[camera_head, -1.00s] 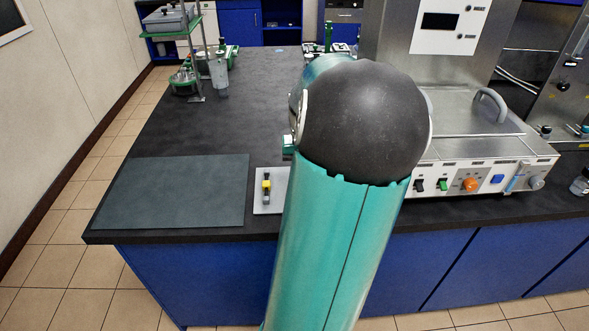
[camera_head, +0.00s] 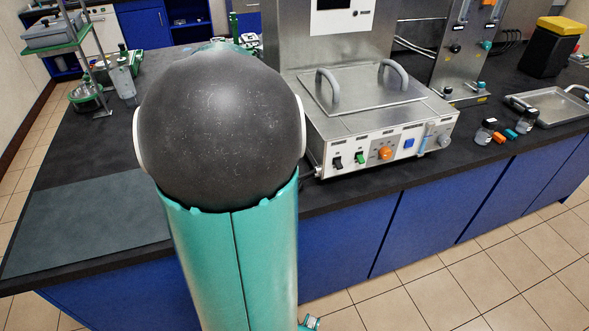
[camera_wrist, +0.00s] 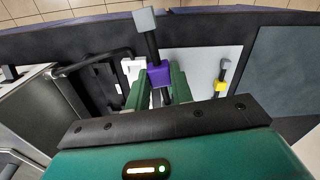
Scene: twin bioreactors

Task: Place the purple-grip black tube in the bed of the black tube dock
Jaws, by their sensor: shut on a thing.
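In the wrist view my gripper (camera_wrist: 158,92) is shut on the purple-grip black tube. The purple grip (camera_wrist: 158,76) sits between the green fingers, and the black shaft extends up the picture to a grey end block (camera_wrist: 145,19). The tube is slightly tilted in the picture, and its lower part is partly hidden by the fingers. I cannot clearly identify the black tube dock; a dark frame-like shape (camera_wrist: 103,82) with a small white piece beside it lies left of the fingers. In the head view my arm hides the gripper and tube.
A pale plate (camera_wrist: 200,55) holds a yellow-banded black piece (camera_wrist: 222,78), right of my gripper. A dark mat (camera_head: 85,220) covers the counter's left part. A steel machine (camera_head: 375,130) with lid handles stands right of my arm. Small bottles and a tray (camera_head: 560,108) are farther right.

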